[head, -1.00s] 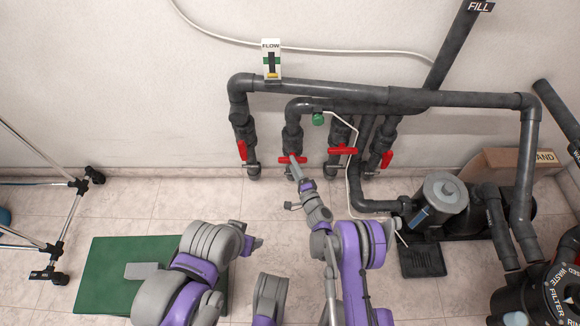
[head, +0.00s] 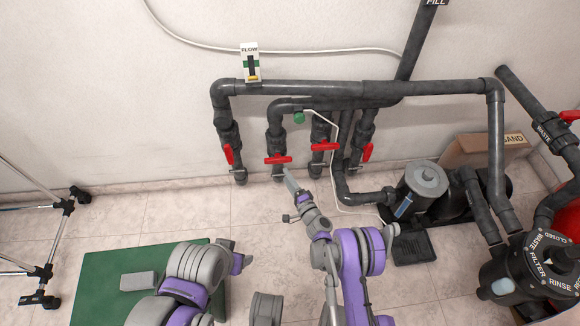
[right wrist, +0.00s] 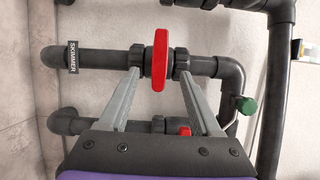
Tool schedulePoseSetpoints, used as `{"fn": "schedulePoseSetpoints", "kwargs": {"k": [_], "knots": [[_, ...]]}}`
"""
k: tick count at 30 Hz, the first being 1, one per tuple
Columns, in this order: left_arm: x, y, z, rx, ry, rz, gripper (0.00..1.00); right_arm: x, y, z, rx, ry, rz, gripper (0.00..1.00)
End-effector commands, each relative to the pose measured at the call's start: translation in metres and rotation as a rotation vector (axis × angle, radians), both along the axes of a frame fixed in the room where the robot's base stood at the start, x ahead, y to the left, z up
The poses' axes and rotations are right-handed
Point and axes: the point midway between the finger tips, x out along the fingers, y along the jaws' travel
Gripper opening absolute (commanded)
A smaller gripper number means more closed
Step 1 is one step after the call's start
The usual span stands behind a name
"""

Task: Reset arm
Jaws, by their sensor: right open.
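My right gripper (head: 288,172) is open and empty, just in front of a red valve handle (head: 278,160) on the second pipe from the left. In the right wrist view, the red handle (right wrist: 160,60) stands crosswise to a pipe labelled SKIMMER (right wrist: 100,57). It lies beyond and between the two spread fingertips, apparently untouched. My left arm is low in the head view, with its end (head: 238,262) above the green mat; its fingers cannot be made out.
Other red handles (head: 228,153), (head: 324,146) and (head: 368,151) sit on neighbouring pipes. The pump (head: 422,185) and filter valve (head: 535,265) stand at right. A green mat (head: 95,285) lies at lower left, near a metal frame (head: 60,230). Floor between is clear.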

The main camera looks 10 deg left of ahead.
Motion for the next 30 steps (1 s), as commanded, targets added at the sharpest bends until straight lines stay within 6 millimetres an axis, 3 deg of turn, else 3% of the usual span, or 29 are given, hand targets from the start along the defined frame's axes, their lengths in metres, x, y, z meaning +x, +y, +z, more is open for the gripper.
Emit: {"fn": "schedulePoseSetpoints", "kwargs": {"k": [7, 11, 20, 26, 30], "knots": [[0.000, 0.000, 0.000, 0.000, 0.000, 0.000, 0.65, 0.000, 0.000, 0.001, -0.002, -0.001, 0.001, 0.65], [0.000, 0.000, 0.000, 0.000, 0.000, 0.000, 0.65, 0.005, -0.002, 0.019, -0.033, -0.010, 0.014, 0.65], [0.000, 0.000, 0.000, 0.000, 0.000, 0.000, 0.65, 0.007, -0.024, 0.121, -0.285, -0.050, 0.120, 0.65], [0.000, 0.000, 0.000, 0.000, 0.000, 0.000, 0.65, -0.019, -0.052, 0.180, -0.479, -0.046, 0.197, 0.65], [0.000, 0.000, 0.000, 0.000, 0.000, 0.000, 0.65, -0.051, -0.077, 0.212, -0.620, -0.026, 0.249, 0.65]]}}
